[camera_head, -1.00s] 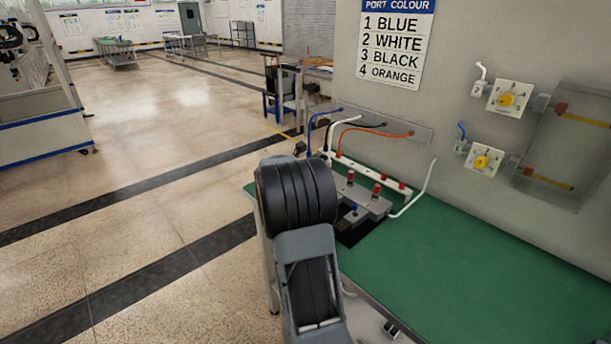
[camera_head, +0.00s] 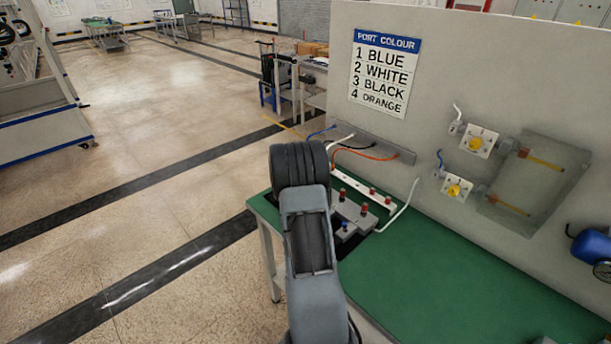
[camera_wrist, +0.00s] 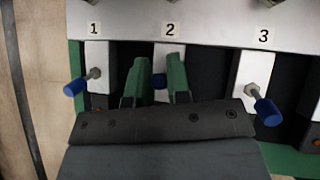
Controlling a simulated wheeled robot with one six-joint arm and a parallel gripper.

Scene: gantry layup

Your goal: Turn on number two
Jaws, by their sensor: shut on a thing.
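In the wrist view, a pale panel carries the labels 1, 2 and 3. A blue-tipped lever (camera_wrist: 75,87) under label 1 points down-left. Another blue-tipped lever (camera_wrist: 268,111) under label 3 points down-right. Under label 2 (camera_wrist: 170,29), my gripper (camera_wrist: 160,75) has its two green fingers shut on the number two lever (camera_wrist: 160,83); only a little of its blue tip shows between them. In the head view my arm hides the gripper. The port colour sign (camera_head: 385,75) lists 1 blue, 2 white, 3 black, 4 orange.
A white manifold (camera_head: 350,184) with red fittings and a grey block (camera_head: 353,214) stand on the green table (camera_head: 450,275). Blue, white, black and orange hoses meet the wall strip (camera_head: 372,149). Yellow-knobbed wall units (camera_head: 475,143) are to the right.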

